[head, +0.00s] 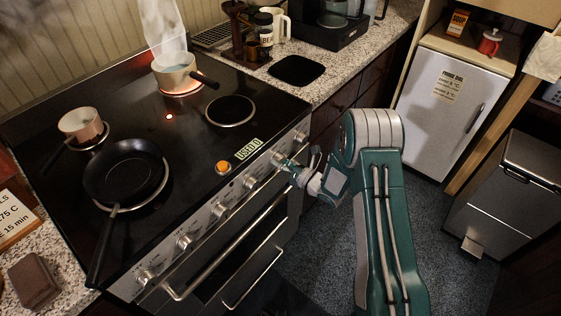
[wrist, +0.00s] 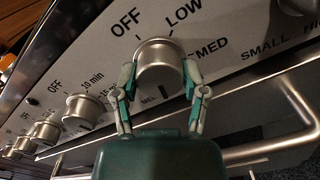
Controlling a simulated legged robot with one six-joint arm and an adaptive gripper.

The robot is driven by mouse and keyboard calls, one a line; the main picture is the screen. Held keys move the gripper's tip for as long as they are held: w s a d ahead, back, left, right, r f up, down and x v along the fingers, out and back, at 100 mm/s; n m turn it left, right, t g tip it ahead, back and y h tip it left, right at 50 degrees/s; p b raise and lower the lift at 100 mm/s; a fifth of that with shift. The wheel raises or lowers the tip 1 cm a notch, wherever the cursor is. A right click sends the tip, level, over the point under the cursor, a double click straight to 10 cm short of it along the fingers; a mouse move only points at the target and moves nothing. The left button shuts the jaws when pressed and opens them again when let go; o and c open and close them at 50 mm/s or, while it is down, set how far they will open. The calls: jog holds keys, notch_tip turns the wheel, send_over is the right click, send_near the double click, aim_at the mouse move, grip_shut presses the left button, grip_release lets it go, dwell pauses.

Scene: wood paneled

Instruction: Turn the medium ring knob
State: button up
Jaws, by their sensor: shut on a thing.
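The stove's front panel carries a row of silver knobs. My gripper (head: 287,165) reaches the panel from the right in the head view. In the wrist view my gripper (wrist: 160,76) has one finger on each side of a silver knob (wrist: 158,58) and is shut on it. The panel around this knob reads OFF, LOW and MED, and a partly hidden label under it seems to begin with "ME". In the head view the fingers partly cover this knob, so its turn angle is hard to tell.
Another knob (wrist: 82,111) with minute marks sits to the left. The oven door handle (wrist: 285,150) runs below the panel. On the stove are a black frying pan (head: 125,172), a copper pot (head: 81,125) and a steaming pot (head: 174,72) on a glowing ring.

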jog(key=shift+s+f+n, duration=0.1)
jog(key=shift+f+n, duration=0.1)
jog(key=shift+n, duration=0.6)
jog(key=shift+s+f+n, duration=0.1)
jog(key=shift+f+n, duration=0.05)
jog(key=shift+n, duration=0.65)
jog(key=o, duration=1.1)
jog(key=shift+w, duration=0.1)
jog(key=shift+o, duration=0.3)
jog(key=shift+w, duration=0.1)
jog(key=shift+r, duration=0.15)
jog(key=v, duration=1.2)
